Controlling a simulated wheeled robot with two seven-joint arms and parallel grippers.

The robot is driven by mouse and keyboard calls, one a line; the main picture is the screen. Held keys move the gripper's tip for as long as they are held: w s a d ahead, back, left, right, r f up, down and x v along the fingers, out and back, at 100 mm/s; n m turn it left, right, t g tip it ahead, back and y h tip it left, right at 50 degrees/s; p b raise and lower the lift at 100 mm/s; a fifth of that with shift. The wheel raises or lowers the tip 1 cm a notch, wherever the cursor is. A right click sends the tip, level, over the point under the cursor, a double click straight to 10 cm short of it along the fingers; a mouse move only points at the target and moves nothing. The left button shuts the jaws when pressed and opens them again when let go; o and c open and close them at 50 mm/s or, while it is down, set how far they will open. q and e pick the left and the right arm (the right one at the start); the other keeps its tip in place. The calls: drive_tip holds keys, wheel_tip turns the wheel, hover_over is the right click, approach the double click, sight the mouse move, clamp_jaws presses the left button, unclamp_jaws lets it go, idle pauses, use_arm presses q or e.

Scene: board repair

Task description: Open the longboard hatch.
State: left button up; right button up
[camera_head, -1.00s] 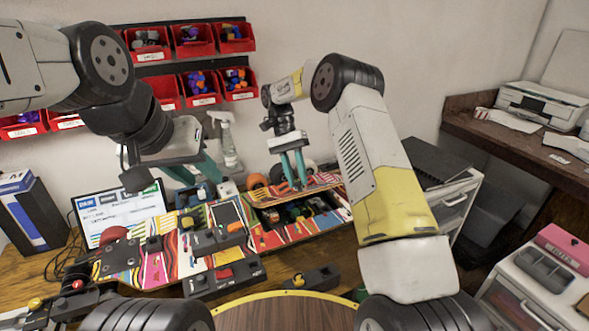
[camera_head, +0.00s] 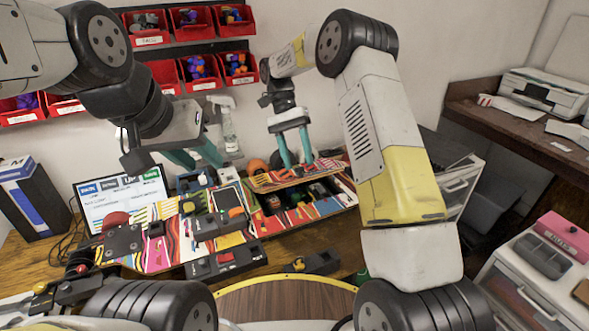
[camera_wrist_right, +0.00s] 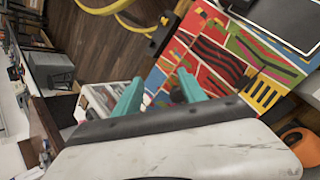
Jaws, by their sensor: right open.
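The longboard (camera_head: 165,247) lies across the workbench, covered in bright stripes. Its hatch lid (camera_head: 292,178) stands raised and tilted along the far side. The dark compartment (camera_head: 300,194) below it is exposed, with small parts inside. My right gripper (camera_head: 297,164) is open, its teal fingers pointing down at the top of the lid; whether they touch it I cannot tell. The right wrist view shows its spread fingers (camera_wrist_right: 160,92) in front of a brightly patterned surface. My left gripper (camera_head: 197,160) is open and empty above the far side of the board.
Dark tool blocks (camera_head: 225,260) sit along the front of the board. A screen (camera_head: 122,198) and a spray bottle (camera_head: 228,130) stand behind it. Red bins (camera_head: 200,70) hang on the wall. A round wooden stool top (camera_head: 285,300) is in front. White drawers (camera_head: 535,280) stand at right.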

drive_tip(key=s+r, duration=0.1)
drive_tip(key=s, duration=1.1)
drive_tip(key=shift+s+a, duration=0.4)
drive_tip(key=shift+r, duration=0.1)
